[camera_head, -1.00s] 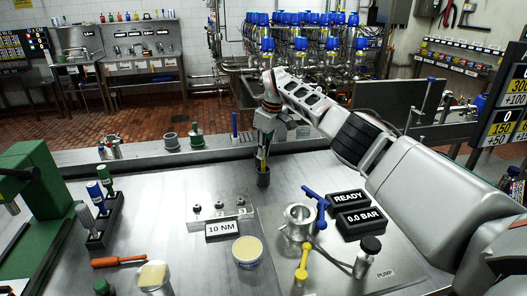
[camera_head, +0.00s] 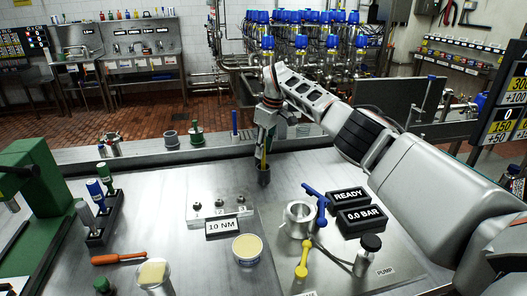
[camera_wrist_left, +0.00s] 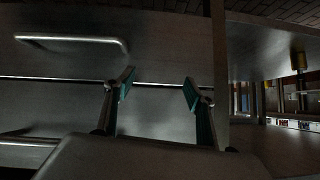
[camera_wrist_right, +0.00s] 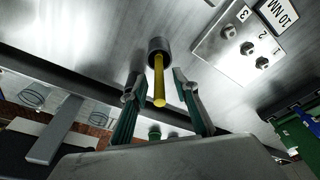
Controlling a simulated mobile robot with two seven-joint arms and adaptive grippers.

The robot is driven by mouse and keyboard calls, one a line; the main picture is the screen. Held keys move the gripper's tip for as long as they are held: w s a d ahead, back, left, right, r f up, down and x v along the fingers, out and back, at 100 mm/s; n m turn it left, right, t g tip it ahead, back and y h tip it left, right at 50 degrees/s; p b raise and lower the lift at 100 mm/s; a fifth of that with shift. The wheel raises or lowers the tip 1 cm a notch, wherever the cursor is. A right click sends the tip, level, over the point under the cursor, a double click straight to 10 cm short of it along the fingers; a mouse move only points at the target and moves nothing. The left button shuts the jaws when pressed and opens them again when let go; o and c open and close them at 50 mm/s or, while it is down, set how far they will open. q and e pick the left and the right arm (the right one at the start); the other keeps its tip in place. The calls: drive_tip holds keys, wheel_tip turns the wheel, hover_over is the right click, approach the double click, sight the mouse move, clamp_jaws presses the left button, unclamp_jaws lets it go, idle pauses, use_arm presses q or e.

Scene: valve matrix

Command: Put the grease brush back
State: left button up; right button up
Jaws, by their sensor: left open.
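The grease brush shows as a yellow handle (camera_head: 264,157) standing in a small dark cup (camera_head: 264,176) at the back of the steel bench; its bristles are hidden inside the cup. My right gripper (camera_head: 265,145) is above the cup, around the upper handle. In the right wrist view the handle (camera_wrist_right: 159,88) rises from the cup (camera_wrist_right: 159,48) between the spread fingers, with a gap on both sides. My left gripper (camera_wrist_left: 159,82) is open and empty in its wrist view, in front of dark metal panels; it is out of the head view.
The 10 NM block (camera_head: 222,228), a cream-filled tub (camera_head: 248,249) and the valve fixture (camera_head: 298,220) stand in front of the cup. A screwdriver (camera_head: 118,258) lies at left, near a rack of bottles (camera_head: 98,232). Bare steel surrounds the cup.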

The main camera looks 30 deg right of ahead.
wheel_tip(320, 180, up, 10)
drive_tip(key=s, duration=0.2)
drive_tip(key=shift+d+r, duration=0.2)
drive_tip(key=shift+d, duration=0.25)
